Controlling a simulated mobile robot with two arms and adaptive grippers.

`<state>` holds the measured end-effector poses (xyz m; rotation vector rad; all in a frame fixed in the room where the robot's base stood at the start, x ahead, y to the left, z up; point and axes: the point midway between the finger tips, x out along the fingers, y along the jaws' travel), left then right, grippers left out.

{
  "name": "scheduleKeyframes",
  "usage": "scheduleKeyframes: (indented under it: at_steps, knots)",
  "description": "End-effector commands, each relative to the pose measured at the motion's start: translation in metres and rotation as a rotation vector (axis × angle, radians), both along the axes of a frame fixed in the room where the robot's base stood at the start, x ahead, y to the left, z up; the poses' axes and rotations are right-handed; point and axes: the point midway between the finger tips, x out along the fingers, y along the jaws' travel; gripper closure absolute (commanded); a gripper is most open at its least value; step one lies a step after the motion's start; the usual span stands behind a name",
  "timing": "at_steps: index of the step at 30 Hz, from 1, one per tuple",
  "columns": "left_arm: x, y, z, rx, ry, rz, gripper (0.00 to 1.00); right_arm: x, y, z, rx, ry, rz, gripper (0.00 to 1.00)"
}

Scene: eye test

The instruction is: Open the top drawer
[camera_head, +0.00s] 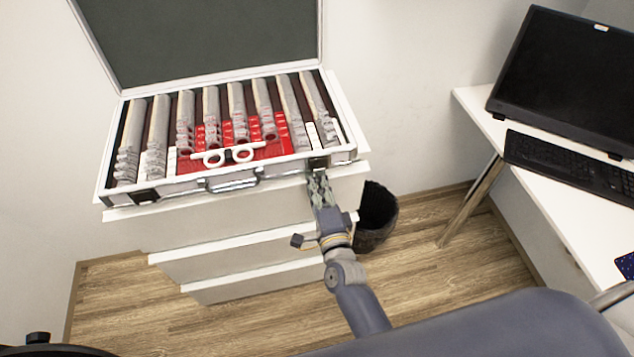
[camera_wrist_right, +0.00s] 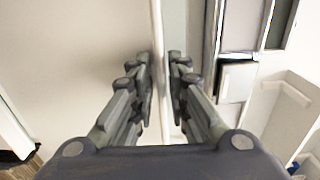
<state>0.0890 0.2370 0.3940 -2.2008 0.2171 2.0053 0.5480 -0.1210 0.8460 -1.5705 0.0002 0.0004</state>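The white cabinet stands against the wall, with its drawer fronts stacked under white top edges. The top drawer (camera_head: 235,217) looks closed or nearly so; I cannot tell if there is a small gap. My right gripper (camera_head: 318,172) reaches the upper edge of its front, near the right end. Finger contact is hard to see. My left gripper is not in view.
An open lens case (camera_head: 106,170) with rows of lenses sits on the cabinet, its front edge just beside my right gripper. A dark bin (camera_head: 376,215) stands right of the cabinet. A white desk (camera_head: 545,200) with monitor (camera_head: 560,75) and keyboard (camera_head: 570,165) is at right. Floor shows before the cabinet.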

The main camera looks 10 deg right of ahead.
Motion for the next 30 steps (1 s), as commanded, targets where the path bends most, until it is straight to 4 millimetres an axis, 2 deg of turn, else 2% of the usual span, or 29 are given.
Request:
scheduleKeyframes:
  at_steps: [5, 6, 8, 20, 26, 30]
  knots:
    - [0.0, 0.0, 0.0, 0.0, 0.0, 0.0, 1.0, 0.0, 0.0, 0.0, 0.0, 0.0, 0.0, 0.84]
    - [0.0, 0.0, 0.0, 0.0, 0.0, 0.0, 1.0, 0.0, 0.0, 0.0, 0.0, 0.0, 0.0, 0.86]
    - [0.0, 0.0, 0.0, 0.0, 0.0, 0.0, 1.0, 0.0, 0.0, 0.0, 0.0, 0.0, 0.0, 1.0]
    - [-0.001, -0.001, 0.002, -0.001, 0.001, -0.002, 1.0, -0.006, 0.0, -0.001, -0.001, 0.002, 0.0, 1.0]
    - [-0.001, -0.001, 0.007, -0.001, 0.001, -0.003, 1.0, -0.026, 0.0, 0.0, -0.001, 0.004, 0.0, 1.0]
    - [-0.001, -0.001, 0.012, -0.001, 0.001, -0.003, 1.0, -0.049, 0.0, 0.0, -0.002, 0.006, 0.001, 1.0]
